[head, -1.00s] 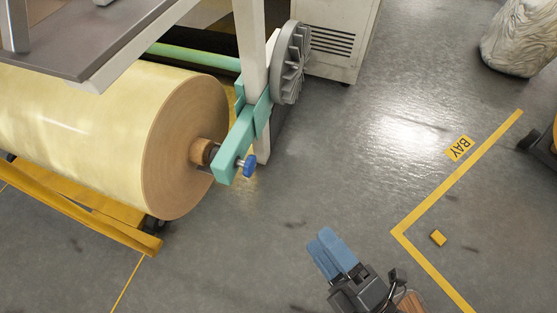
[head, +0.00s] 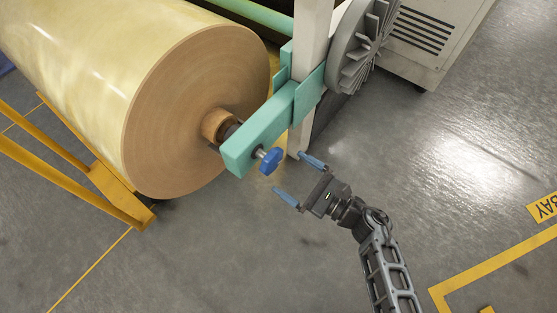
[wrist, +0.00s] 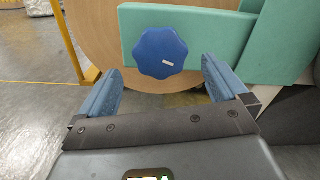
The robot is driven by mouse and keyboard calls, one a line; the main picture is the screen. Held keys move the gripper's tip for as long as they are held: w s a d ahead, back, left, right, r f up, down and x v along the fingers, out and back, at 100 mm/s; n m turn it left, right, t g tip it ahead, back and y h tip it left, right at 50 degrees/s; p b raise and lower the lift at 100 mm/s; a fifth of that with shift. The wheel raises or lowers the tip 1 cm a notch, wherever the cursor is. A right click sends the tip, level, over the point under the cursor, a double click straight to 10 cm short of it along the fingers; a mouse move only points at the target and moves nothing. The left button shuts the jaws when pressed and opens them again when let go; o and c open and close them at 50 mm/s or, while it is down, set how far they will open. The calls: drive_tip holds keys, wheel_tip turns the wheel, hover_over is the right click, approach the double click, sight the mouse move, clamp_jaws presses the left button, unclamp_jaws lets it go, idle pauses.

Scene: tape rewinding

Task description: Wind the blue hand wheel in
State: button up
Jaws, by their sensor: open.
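The blue hand wheel (head: 270,161) is a small lobed knob on a short metal shaft at the end of the teal arm (head: 262,133). In the wrist view the hand wheel (wrist: 160,52) faces me, with a short white mark right of its middle. My gripper (head: 299,177) is open and empty, its blue fingers pointing at the wheel from the lower right. In the wrist view my gripper (wrist: 163,85) has its fingers left and right of the wheel's line, with the wheel ahead between them. I see no contact.
A large yellow tape roll (head: 195,105) sits on a core behind the teal arm. A yellow frame (head: 120,195) is at left.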

sight(276, 164)
drive_tip(key=shift+b+x, duration=0.75)
drive_tip(key=shift+x, duration=2.3)
drive_tip(key=c, duration=0.9)
